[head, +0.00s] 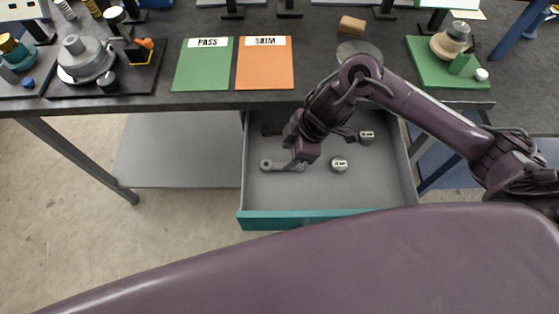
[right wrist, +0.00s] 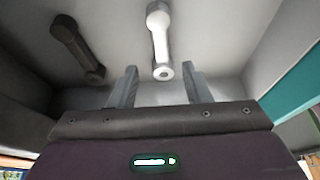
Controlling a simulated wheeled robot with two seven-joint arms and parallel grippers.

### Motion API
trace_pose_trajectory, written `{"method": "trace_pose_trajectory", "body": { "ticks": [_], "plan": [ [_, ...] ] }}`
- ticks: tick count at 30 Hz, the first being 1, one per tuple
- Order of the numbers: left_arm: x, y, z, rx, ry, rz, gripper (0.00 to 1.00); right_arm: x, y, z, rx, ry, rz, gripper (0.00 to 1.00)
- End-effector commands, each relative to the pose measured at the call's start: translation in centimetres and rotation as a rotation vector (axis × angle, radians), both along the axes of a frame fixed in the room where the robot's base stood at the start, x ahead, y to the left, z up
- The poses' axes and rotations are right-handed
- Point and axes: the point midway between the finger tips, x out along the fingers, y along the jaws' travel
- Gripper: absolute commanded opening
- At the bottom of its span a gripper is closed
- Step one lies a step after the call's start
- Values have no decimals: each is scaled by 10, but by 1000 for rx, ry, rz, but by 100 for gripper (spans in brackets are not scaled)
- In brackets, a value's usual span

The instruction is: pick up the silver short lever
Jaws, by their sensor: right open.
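The silver short lever (head: 270,165) lies flat in the open drawer, near its left side. In the right wrist view the lever (right wrist: 159,38) is pale, with a round boss at each end and a hole in the near end. My right gripper (head: 293,163) is over the lever's right end in the head view and partly hides it. In the right wrist view my right gripper (right wrist: 160,70) is open, and the lever's near end shows between its fingertips. I cannot tell how far above the lever the fingers are. My left gripper is not in view.
A dark lever (right wrist: 77,48) lies beside the silver one. Two round silver pieces (head: 339,164) (head: 366,137) sit to the right in the drawer. The drawer's teal front (head: 300,220) and grey walls surround them. The table above holds a green PASS mat (head: 203,68) and an orange mat (head: 265,68).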

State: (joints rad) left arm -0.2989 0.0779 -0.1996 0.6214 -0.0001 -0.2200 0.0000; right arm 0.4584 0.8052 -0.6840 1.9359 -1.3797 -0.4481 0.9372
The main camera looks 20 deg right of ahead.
Motion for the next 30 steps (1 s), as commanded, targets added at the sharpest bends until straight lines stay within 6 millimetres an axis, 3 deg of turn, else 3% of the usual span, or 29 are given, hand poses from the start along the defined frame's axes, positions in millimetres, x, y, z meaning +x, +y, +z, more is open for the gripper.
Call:
{"method": "trace_pose_trajectory", "body": {
  "ticks": [9,18,28,30],
  "plan": [
    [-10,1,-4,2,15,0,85,2,16,-41,3,0,-1,44],
    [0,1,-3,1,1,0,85,3,18,-46,3,-2,1,44],
    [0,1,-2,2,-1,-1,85,3,18,-45,3,-2,1,0],
    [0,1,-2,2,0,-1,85,3,18,-45,2,-3,0,0]
  ]
}}
